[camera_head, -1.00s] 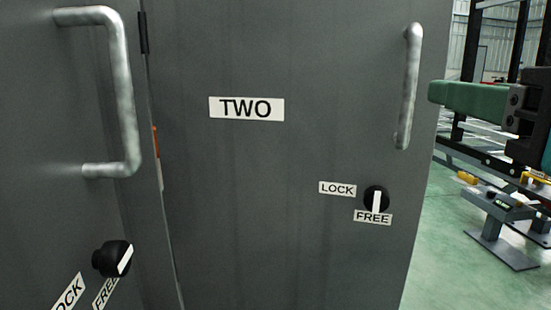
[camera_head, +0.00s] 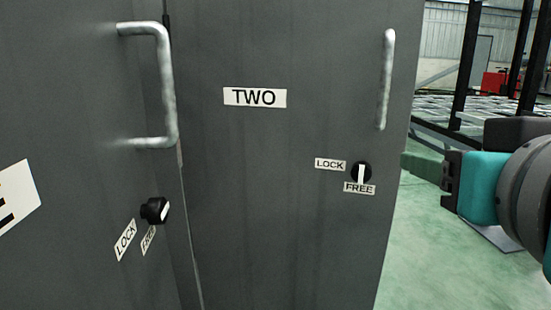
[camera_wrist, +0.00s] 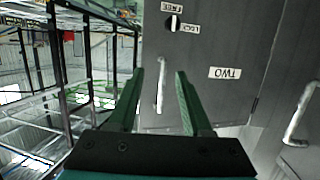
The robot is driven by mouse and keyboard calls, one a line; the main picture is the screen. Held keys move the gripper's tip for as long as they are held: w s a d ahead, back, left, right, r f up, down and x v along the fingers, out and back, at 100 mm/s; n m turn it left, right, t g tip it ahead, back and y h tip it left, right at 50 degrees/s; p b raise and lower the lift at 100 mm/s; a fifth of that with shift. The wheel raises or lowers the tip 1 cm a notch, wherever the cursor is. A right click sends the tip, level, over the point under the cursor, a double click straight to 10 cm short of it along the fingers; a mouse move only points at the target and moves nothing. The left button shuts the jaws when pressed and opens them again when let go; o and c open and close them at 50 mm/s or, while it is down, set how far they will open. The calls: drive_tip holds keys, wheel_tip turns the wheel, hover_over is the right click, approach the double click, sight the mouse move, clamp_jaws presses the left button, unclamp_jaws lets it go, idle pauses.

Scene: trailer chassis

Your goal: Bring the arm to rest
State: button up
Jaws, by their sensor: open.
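My gripper (camera_wrist: 160,98) shows in the wrist view with its two green fingers apart and nothing between them. In that view the grey door labelled TWO (camera_wrist: 205,95) stands beyond the fingers, upside down.
A second grey door (camera_head: 80,90) with its own handle (camera_head: 165,90) and knob (camera_head: 154,210) stands at the left, angled to door TWO. Black frames (camera_head: 470,60) stand behind at the right. Green floor (camera_head: 410,260) is open right of the door.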

drive_tip(key=w+f+g+y+p, duration=0.15)
drive_tip(key=f+g, duration=0.25)
drive_tip(key=f, duration=0.5)
drive_tip(key=w+f+g+p, duration=0.2)
drive_tip(key=f+g+p, duration=0.15)
drive_tip(key=f, duration=0.65)
drive_tip(key=s+f+n+g+p, duration=0.1)
drive_tip(key=s+f+g+p, duration=0.2)
drive_tip(key=s+f+g, duration=0.6)
wheel_tip(320, 180, down, 3)
drive_tip(key=shift+s+a+f+p, duration=0.15)
drive_tip(key=shift+s+a+p, duration=0.25)
drive_tip(key=shift+s, duration=0.8)
drive_tip(key=shift+a+g, duration=0.15)
drive_tip(key=shift+g, duration=0.1)
